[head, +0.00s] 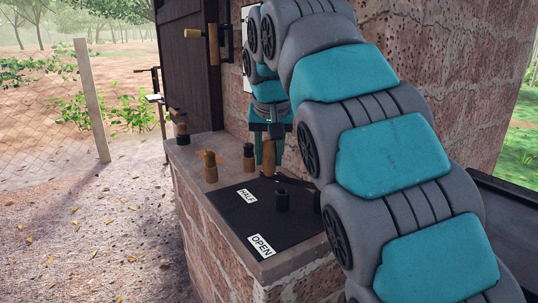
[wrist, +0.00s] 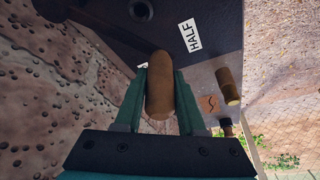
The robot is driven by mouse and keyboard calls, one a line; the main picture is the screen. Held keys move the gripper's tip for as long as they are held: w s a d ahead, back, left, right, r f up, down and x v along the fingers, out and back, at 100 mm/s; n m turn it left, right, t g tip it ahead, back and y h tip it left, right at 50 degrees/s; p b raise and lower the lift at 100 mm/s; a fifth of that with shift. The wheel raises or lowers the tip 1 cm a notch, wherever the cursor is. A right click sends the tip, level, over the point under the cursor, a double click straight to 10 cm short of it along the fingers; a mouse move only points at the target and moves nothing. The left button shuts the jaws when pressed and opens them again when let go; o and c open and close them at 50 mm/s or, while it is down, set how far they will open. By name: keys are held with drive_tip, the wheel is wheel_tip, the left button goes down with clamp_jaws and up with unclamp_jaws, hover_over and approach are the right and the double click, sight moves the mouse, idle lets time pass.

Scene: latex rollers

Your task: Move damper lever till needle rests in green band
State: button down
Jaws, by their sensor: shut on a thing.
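My gripper (head: 268,138) points down over the ledge and is shut on the wooden grip of the damper lever (head: 268,158). In the wrist view the rounded wooden grip (wrist: 160,85) sits between my two fingers. The lever stands at the back of a black plate (head: 235,212) with white labels HALF (head: 247,196) and OPEN (head: 261,246). The lever is beyond the HALF label, away from OPEN. The HALF label also shows in the wrist view (wrist: 190,37). No needle or green band can be seen; my arm covers much of the wall.
Wooden and dark pieces stand on the brick ledge left of the plate: one light brown (head: 210,167), one dark-topped (head: 249,157), one at the far corner (head: 180,130). A dark door (head: 187,70) and brick wall stand behind.

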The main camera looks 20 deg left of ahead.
drive_tip(key=shift+s+f+n+b, duration=0.1)
drive_tip(key=shift+s+n+b, duration=0.3)
drive_tip(key=shift+s, duration=0.1)
drive_tip(key=s, duration=0.3)
drive_tip(key=shift+y, duration=0.3)
drive_tip(key=c, duration=0.5)
unclamp_jaws()
drive_tip(key=shift+r, duration=0.2)
